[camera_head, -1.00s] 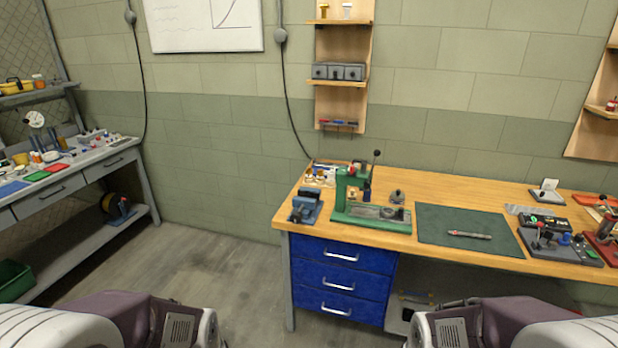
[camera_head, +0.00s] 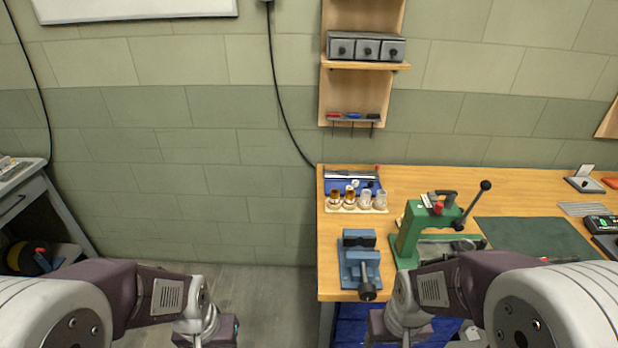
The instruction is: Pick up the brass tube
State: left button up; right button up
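I cannot make out a brass tube for certain. A blue tray (camera_head: 332,187) at the back left of the wooden bench holds a long grey rod and small parts too small to name. In front of it a wooden rack (camera_head: 357,209) holds several small jars, some amber and some clear. My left arm (camera_head: 160,295) and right arm (camera_head: 440,285) come in at the bottom. Their gripper fingers are below the picture edge, so neither grip shows.
A blue vise (camera_head: 358,256) stands at the bench's front left, with a green press (camera_head: 408,240) beside it. A green mat (camera_head: 530,238) lies to the right, partly hidden by my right arm. A wall shelf (camera_head: 366,65) with grey drawers hangs above. Bare floor shows left of the bench (camera_head: 440,174).

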aim_at(333, 198)
jog(key=i+j+z, duration=0.15)
jog(key=i+j, duration=0.4)
jog(key=i+j+z, duration=0.15)
jog(key=i+j, duration=0.3)
jog(key=j, duration=0.25)
jog(key=i, duration=0.3)
jog(key=j+z, duration=0.05)
